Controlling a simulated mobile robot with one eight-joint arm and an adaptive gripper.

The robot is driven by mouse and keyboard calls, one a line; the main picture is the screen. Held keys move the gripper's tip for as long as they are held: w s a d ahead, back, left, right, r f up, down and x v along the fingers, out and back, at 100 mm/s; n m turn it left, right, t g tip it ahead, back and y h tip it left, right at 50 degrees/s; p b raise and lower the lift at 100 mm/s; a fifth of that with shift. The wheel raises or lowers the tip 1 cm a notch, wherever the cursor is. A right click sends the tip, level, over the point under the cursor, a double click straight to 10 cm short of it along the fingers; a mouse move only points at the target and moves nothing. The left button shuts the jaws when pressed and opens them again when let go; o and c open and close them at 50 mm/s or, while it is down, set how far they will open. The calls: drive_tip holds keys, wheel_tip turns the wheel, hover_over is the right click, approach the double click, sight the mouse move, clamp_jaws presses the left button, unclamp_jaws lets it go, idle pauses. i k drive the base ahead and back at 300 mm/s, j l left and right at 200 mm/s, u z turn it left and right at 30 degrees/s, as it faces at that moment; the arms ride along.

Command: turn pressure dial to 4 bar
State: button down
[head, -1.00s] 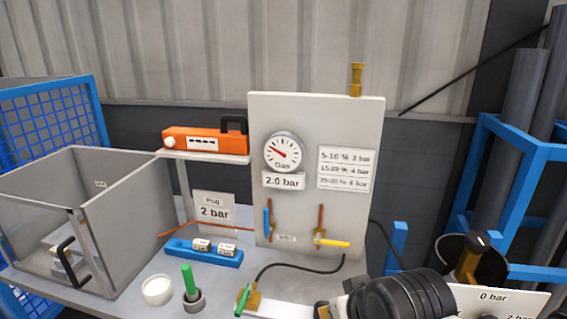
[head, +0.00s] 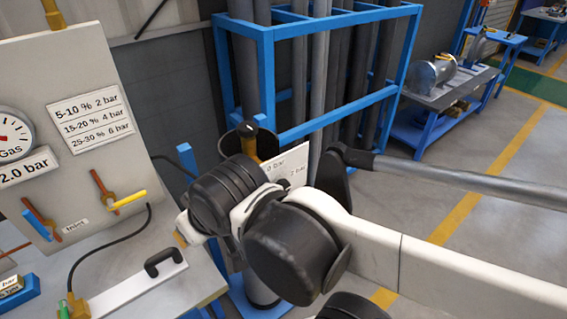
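The pressure dial appears to be the black knob on a brass stem (head: 247,131), right of the panel. A white scale plate (head: 296,158) beside it shows "0 bar" and "2 bar"; the rest is covered by my arm. I cannot read the knob's setting. The round gas gauge (head: 12,138), cut by the left edge, sits above a "2.0 bar" label (head: 24,168). My arm's black and white links cross in front of the lower dial area. I cannot make out my gripper's fingers; they are out of view or hidden behind the links.
The panel (head: 100,45) carries a pressure chart (head: 94,118), a yellow-handled lever (head: 127,200) and a blue-handled lever (head: 38,224). A black hose (head: 97,250) runs down to the bench. A blue rack (head: 345,28) with grey pipes stands behind. Open floor (head: 490,200) lies to the right.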

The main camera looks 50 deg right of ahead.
sight(285, 183)
drive_tip(key=z, duration=1.25)
